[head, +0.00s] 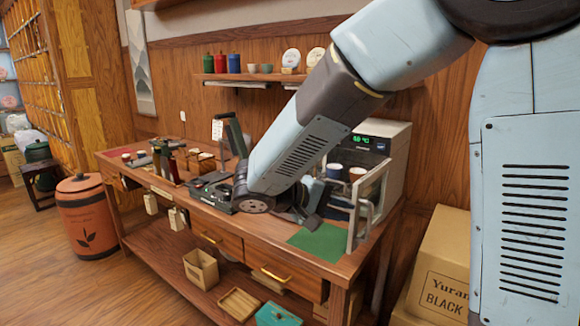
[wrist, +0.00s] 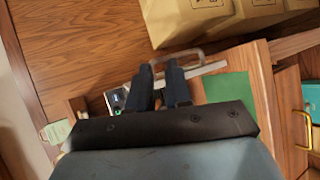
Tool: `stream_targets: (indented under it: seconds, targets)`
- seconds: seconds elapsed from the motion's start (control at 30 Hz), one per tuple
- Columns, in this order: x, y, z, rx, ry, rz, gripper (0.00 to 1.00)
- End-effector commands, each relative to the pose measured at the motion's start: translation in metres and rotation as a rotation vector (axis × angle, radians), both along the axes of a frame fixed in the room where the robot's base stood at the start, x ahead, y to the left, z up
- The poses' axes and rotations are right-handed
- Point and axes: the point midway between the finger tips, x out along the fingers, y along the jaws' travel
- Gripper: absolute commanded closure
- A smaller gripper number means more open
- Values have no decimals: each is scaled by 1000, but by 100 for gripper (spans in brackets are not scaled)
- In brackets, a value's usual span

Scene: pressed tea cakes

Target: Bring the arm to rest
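My arm reaches down across the head view to the wooden workbench (head: 160,196). My gripper (head: 308,212) is low over the bench, left of the open door of the white oven-like machine (head: 396,150). In the wrist view my gripper (wrist: 160,82) shows two dark fingers with a narrow gap between them and nothing visible in it. The door's grey handle (head: 362,222) stands apart to the right in the head view. In the wrist view the handle (wrist: 178,53) shows just beyond the fingertips.
A green mat (head: 320,243) lies at the bench's front right. Cups (head: 335,171) stand in the machine. A dark scale-like device (head: 212,192) and bottles are to the left. A wall shelf (head: 255,77) holds canisters. Cardboard boxes (head: 438,262) stand right; an orange bin (head: 85,212) stands left.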

Motion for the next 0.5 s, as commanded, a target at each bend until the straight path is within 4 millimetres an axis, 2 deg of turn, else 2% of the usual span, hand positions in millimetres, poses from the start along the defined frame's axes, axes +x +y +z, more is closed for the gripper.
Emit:
stream_targets:
  seconds: [0.2, 0.5]
  targets:
    - [-30, -52, 11, 197, 69, -118, 81]
    - [-78, -98, 18, 526, 96, -214, 81]
